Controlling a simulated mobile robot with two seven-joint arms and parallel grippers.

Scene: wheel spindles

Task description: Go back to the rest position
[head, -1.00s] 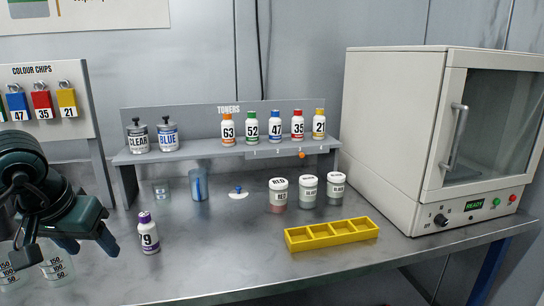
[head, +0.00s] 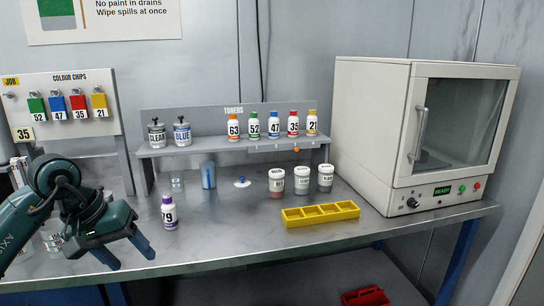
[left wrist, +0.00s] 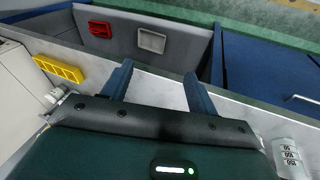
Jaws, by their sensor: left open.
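My left gripper (head: 134,257) is dark green with blue fingers, at the left of the head view, over the front left of the steel bench (head: 230,245). Its fingers are spread apart with nothing between them. In the left wrist view the left gripper (left wrist: 158,80) also shows two parted fingers pointing over the bench's front edge. A white bottle with a purple cap marked 79 (head: 169,213) stands upright on the bench, just beyond the gripper and apart from it. My right gripper is in neither view.
A yellow four-slot tray (head: 320,221) lies on the bench, with several labelled jars behind it. A toner shelf (head: 230,146) stands at the back, an oven (head: 360,140) at the right. Beakers (left wrist: 287,158) stand near the arm. A red bin (head: 365,297) is below the bench.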

